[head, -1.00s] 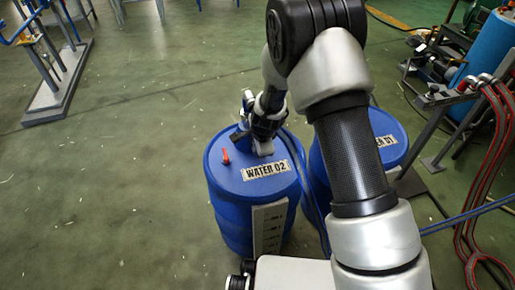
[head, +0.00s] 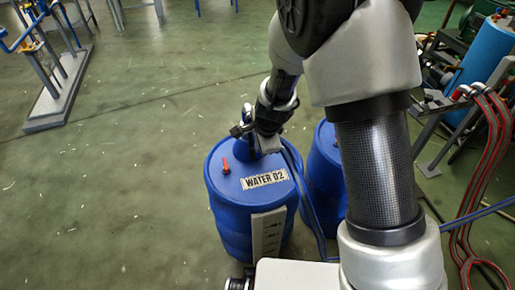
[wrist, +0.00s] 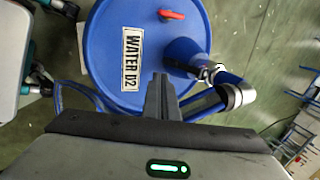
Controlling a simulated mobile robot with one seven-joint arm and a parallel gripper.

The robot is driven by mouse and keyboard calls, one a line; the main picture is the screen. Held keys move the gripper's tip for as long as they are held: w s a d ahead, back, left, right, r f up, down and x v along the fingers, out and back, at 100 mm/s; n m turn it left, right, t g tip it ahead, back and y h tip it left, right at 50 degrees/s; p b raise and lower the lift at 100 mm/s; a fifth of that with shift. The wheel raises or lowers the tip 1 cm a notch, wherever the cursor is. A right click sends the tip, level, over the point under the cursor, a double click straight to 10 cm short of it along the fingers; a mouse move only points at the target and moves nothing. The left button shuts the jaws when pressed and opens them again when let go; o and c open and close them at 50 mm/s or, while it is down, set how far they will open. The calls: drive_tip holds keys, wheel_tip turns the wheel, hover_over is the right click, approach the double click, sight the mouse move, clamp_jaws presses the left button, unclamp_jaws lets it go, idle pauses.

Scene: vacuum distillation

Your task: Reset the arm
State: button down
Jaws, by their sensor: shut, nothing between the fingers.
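My gripper (wrist: 160,92) is shut and empty; its closed fingers show in front of the blue drum in the wrist view. The drum (head: 230,210), labelled WATER 02, stands upright on the floor, and its lid also fills the top of the wrist view (wrist: 110,80). A red valve handle (head: 225,167) is on the lid. A blue pipe with a metal fitting (wrist: 240,95) rises from the lid, right of the fingers in the wrist view. In the head view my arm's end is over the lid's far edge and partly hides the pipe.
A second blue drum (head: 325,165) stands to the right, largely hidden by my arm. Blue hoses (head: 303,190) run beside the drums. Red hoses (head: 507,130) and a blue tank (head: 482,65) are at right. A metal frame (head: 65,85) stands at far left. The floor between is clear.

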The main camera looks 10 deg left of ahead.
drive_tip(key=s+d+r+n+p, duration=0.1)
drive_tip(key=s+d+r+n, duration=0.3)
drive_tip(key=r, duration=0.7)
drive_tip(key=s+d+r+n, duration=0.3)
drive_tip(key=s+d+r, duration=0.25)
drive_tip(key=r, duration=0.55)
drive_tip(key=s+d+r+n+t+h, duration=0.1)
drive_tip(key=s+d+r+n, duration=0.2)
drive_tip(key=s+d, duration=0.3)
drive_tip(key=s+d+r+n+h, duration=0.1)
drive_tip(key=s+d+r+n, duration=0.25)
drive_tip(key=s, duration=0.55)
wheel_tip(320, 180, up, 20)
drive_tip(key=p, duration=2)
drive_tip(key=shift+d, duration=0.3)
